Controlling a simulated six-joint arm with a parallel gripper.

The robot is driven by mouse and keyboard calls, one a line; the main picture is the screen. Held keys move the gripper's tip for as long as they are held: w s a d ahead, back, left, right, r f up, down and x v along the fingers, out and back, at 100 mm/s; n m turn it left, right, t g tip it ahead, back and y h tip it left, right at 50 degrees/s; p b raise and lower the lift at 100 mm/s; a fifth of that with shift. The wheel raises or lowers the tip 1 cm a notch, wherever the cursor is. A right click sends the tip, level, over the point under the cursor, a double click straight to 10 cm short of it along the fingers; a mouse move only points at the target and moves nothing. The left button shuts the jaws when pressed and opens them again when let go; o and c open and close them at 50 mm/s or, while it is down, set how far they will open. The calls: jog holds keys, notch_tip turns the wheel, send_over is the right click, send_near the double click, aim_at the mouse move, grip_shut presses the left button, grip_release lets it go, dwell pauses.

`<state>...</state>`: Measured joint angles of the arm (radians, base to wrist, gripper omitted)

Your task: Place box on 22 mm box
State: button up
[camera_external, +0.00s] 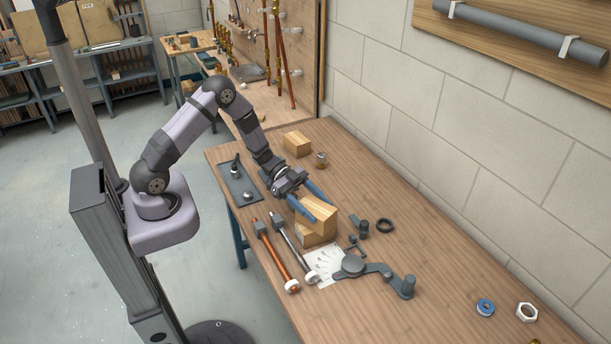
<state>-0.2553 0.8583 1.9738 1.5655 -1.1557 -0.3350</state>
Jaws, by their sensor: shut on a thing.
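My gripper (309,202) has blue fingers and is shut on a light wooden box (321,214) on the workbench's middle part. Directly below the held box, a second wooden box (305,238) stands on the bench. It bears a small label on its side and is partly covered by the held box. The held box looks slightly tilted and very close to the lower one. I cannot tell whether they touch. The label is too small to read, so I cannot confirm which is the 22 mm box.
Another wooden box (297,143) and a small brass fitting (321,160) stand farther back. A copper pipe (275,255), a grey pipe (293,248), a paper sheet (324,262) and a pipe bender (378,271) lie close in front. A black ring (385,225) lies right.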

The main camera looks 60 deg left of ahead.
jog(key=o, duration=1.3)
jog(key=shift+f, duration=0.1)
jog(key=shift+c, duration=0.2)
jog(key=shift+a+r, duration=0.1)
jog(key=shift+r, duration=0.1)
jog(key=b+v, duration=0.2)
jog(key=v, duration=0.9)
jog(key=shift+a+b, duration=0.35)
jog(key=shift+b, duration=0.05)
jog(key=w+a+n+t+y, duration=0.4)
jog(key=w+y, duration=0.2)
jog(key=w, duration=0.2)
jog(key=s+a+n+y, duration=0.2)
jog(key=a+n+y, duration=0.2)
jog(key=a+y, duration=0.15)
jog(key=s+d+f+n+g, duration=0.1)
jog(key=s+d+g, duration=0.3)
jog(key=s, duration=0.8)
jog(key=s+d+f+n+g, duration=0.1)
jog(key=s+d+n+g, duration=0.3)
jog(key=s, duration=0.9)
jog(key=shift+f+n+g+y, duration=0.2)
jog(key=shift+n+g+y, duration=0.1)
jog(key=shift+g+y, duration=0.25)
